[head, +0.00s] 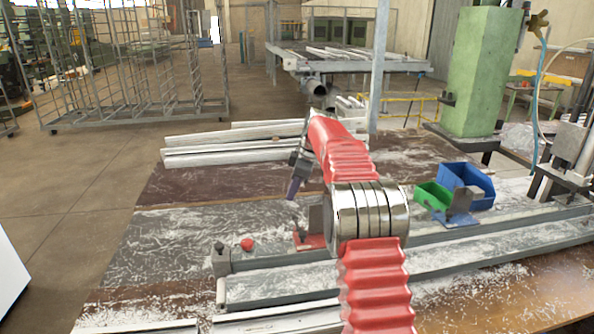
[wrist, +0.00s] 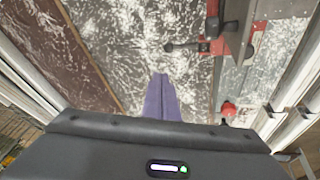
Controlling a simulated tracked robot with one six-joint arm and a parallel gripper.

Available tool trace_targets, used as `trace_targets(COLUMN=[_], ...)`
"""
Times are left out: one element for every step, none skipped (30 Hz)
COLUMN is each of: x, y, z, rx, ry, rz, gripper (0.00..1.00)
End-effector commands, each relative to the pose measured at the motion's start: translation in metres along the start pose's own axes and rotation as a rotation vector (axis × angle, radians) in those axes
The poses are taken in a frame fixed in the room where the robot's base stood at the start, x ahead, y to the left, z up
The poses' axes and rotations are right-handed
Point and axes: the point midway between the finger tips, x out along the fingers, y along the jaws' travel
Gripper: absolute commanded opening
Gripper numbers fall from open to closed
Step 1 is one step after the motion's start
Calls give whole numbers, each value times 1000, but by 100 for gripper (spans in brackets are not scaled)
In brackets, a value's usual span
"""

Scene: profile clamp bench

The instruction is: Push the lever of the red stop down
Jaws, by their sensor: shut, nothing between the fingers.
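The red stop (wrist: 217,46) is at the upper right of the wrist view. A dark lever (wrist: 186,46) with a round end sticks out from it to the left. In the head view the stop's red base (head: 308,241) shows just left of my arm, which hides part of it. My gripper (wrist: 161,77) has purple fingers held together, shut and empty. In the wrist view the fingertips appear below the lever's round end, with a gap between. In the head view my gripper (head: 291,195) hangs above the bench, above and left of the red base.
A red knob (head: 247,244) sits left of the stop; it also shows in the wrist view (wrist: 228,109). Long metal rails (head: 450,250) run along the bench. Green (head: 433,196) and blue (head: 470,180) bins stand right. White profiles (head: 220,155) lie at the back left.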

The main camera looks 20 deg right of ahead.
Motion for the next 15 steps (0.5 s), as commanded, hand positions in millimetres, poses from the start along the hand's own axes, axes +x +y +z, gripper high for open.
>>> trace_targets(x=[-3,-5,-8,-10,-13,-16,-18,-20,-22,-23,-25,-27,-29,-31,-33], y=[3,5,7,8,10,11,13,14,16,16,18,19,20,22,23], z=[0,-1,-1,-2,-2,-2,-3,-3,-3,-4,-4,-4,-5,-5,-6], rx=[0,0,1,1,1,1,1,1,1,1,0,0,0,0,0], ry=[0,0,0,0,0,0,0,0,0,0,0,0,0,0,0], rz=[1,1,1,1,2,1,2,2,1,0,1,1,1,1,2], gripper=[0,0,0,0,0,0,0,0,0,0,0,0,0,0,0])
